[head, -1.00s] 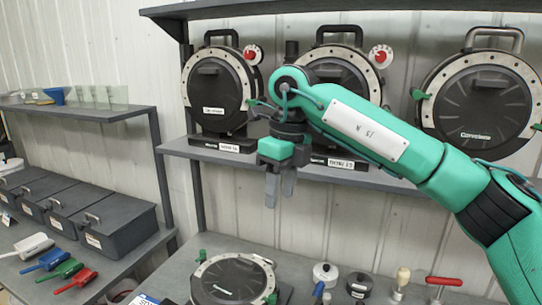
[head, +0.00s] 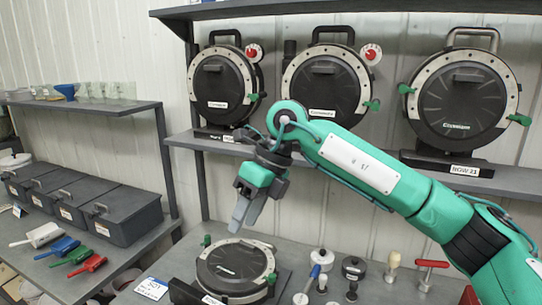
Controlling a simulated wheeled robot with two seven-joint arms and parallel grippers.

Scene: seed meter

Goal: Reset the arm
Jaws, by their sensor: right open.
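My right arm comes in from the right side of the head view. Its gripper (head: 243,213) points down and hangs in the air, in front of the shelf and above the seed meter (head: 236,268) lying on the bench. The gripper is open, with its two grey fingers close together in this view and nothing seen between them. My left gripper is not in view.
Several round seed meters, one of them at the left (head: 222,87), stand on the shelf (head: 340,163) behind my arm. Dark bins (head: 122,219) and coloured scoops (head: 89,266) are at left. Small tools, including a red T-handle (head: 432,264), stand on the bench at right.

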